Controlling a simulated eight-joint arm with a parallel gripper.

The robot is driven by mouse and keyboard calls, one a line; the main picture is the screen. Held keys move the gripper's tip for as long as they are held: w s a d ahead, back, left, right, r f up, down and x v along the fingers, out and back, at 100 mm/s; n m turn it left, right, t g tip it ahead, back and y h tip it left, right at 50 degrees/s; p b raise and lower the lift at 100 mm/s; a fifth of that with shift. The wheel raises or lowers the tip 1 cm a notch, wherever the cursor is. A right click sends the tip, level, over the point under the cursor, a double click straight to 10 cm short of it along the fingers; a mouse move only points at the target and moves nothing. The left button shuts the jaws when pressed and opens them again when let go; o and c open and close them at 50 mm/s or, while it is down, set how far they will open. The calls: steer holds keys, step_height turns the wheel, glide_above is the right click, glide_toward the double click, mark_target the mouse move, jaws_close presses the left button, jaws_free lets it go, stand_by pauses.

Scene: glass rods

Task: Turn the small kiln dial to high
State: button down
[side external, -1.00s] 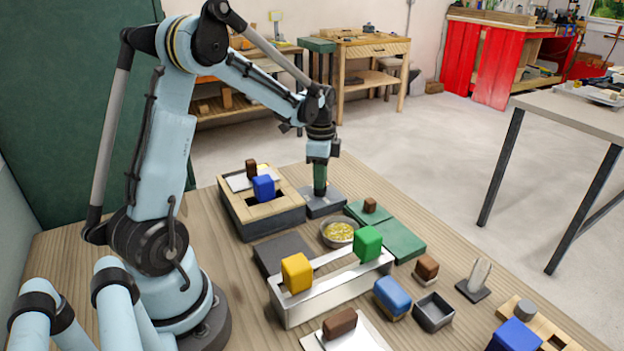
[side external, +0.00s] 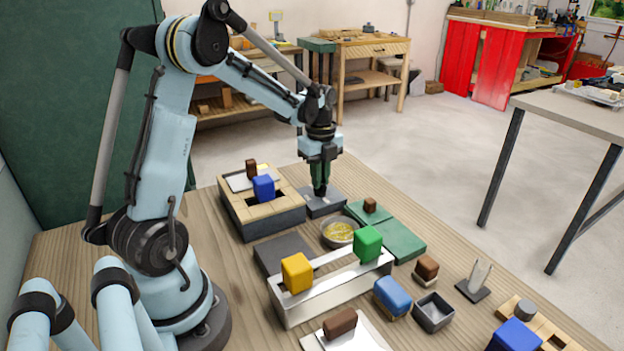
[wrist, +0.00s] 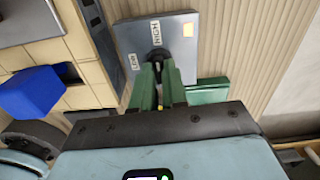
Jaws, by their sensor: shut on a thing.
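The dial plate (side external: 336,203), a flat grey box, lies beside the brick-topped kiln (side external: 270,224). In the wrist view the plate (wrist: 183,52) carries a HIGH label near its top middle and a LOW label at its left, plus a small pale lit square. The dark dial (wrist: 155,54) is between my fingers. My gripper (side external: 320,191) points straight down over the plate. In the wrist view my gripper (wrist: 159,72) has its green fingers shut on the dial. The fingers hide much of the dial, and I cannot tell its exact pointer setting.
A blue-handled block (side external: 264,187) stands on the kiln top, close left of my gripper. A bowl of yellow bits (side external: 339,233) and green mats (side external: 399,240) lie in front. A metal tray with yellow and green handles (side external: 333,287) is nearer the camera.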

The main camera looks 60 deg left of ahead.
steer(key=shift+m, duration=0.4)
steer(key=c, duration=1.2)
jaws_free()
steer(key=shift+o, duration=0.2)
step_height(320, 180, up, 12)
steer(key=shift+d, duration=0.1)
steer(key=s+d+f+n+t, duration=0.1)
steer(key=s+d+n+t, duration=0.2)
steer(key=d+n, duration=0.6)
steer(key=s+d+f+n+t, duration=0.2)
steer(key=s+d+n+t, duration=0.2)
steer(key=d+n, duration=0.5)
steer(key=shift+s+d+f, duration=0.2)
steer(key=shift+s+d, duration=0.6)
steer(key=shift+d, duration=0.1)
